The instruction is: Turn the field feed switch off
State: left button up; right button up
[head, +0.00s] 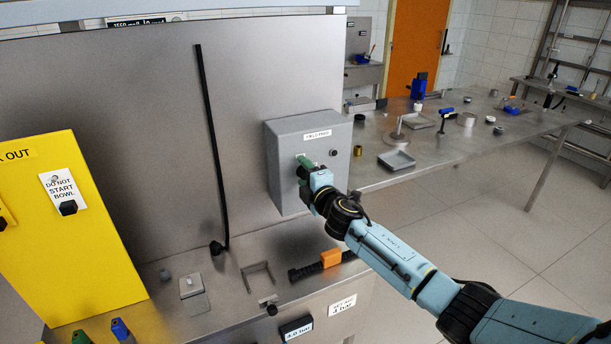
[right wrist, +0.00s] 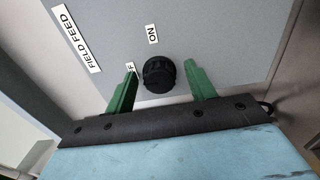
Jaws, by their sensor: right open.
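The field feed switch is a black round knob (right wrist: 158,74) on the front of a grey box (head: 288,190) labelled FIELD FEED. In the right wrist view an ON label (right wrist: 152,33) sits beside the knob, and another label (right wrist: 130,68) is partly covered by a finger. I cannot tell which label the knob points to. My right gripper (right wrist: 161,70) is open, its green fingers on either side of the knob, with visible gaps. In the head view my right gripper (head: 303,161) is at the box front and hides the knob. My left gripper is not in view.
A yellow lockout board (head: 75,240) stands at left. Below the box is a steel ledge with an orange-marked black handle (head: 331,258). A steel table (head: 450,150) with small items stretches right.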

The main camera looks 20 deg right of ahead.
jog(key=shift+s, duration=0.1)
jog(key=s, duration=1.3)
jog(key=shift+s, duration=0.1)
